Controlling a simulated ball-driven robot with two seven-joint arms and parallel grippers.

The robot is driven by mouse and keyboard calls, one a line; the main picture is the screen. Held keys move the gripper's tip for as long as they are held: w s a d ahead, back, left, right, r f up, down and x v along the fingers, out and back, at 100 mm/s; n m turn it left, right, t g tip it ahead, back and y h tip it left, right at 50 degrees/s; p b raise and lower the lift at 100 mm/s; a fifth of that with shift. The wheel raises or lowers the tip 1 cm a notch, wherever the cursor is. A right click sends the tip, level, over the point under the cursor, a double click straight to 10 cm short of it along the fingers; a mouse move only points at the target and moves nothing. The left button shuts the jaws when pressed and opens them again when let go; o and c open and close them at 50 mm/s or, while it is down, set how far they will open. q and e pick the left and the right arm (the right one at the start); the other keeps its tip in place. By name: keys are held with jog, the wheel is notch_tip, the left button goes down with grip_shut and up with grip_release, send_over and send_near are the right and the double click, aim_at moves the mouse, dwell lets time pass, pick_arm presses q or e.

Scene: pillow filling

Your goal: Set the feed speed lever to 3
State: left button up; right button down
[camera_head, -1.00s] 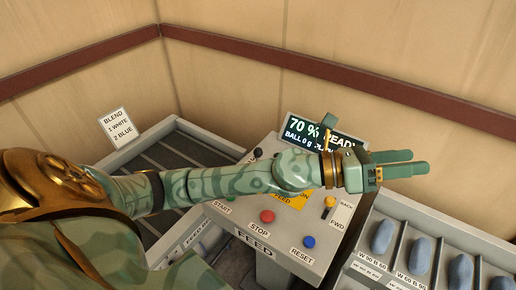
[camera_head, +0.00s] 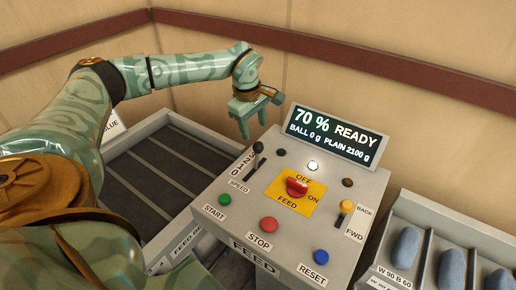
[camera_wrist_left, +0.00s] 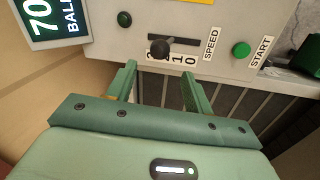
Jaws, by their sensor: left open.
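The feed speed lever (camera_head: 258,147) is a black-knobbed stalk on the grey control panel (camera_head: 208,193), beside a scale marked SPEED. In the left wrist view its knob (camera_wrist_left: 160,48) stands near the left end of the dark slot, away from the 0 end, and covers part of the numbers. The exact mark it is on cannot be told. My left gripper (camera_head: 252,126) is open and empty, behind and above the lever in the head view. In the left wrist view its fingers (camera_wrist_left: 160,82) point toward the panel, with the knob ahead of the gap between them. My right gripper is out of view.
A display (camera_head: 333,137) reads 70 % READY. The panel also has a red feed knob (camera_head: 297,187), a yellow-knobbed BACK/FWD lever (camera_head: 346,207), and START (camera_head: 223,199), STOP (camera_head: 268,224) and RESET (camera_head: 321,257) buttons. A slatted tray lies left, pillow bins right.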

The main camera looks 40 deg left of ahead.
aim_at(257, 143)
pick_arm(q)
jog(key=f, duration=0.3)
jog(key=w+f, duration=0.1)
jog(key=f, duration=0.5)
jog(key=shift+w+f+b, duration=0.3)
jog(key=shift+w+b, duration=0.05)
jog(key=shift+b, duration=0.05)
jog(key=shift+c, duration=0.3)
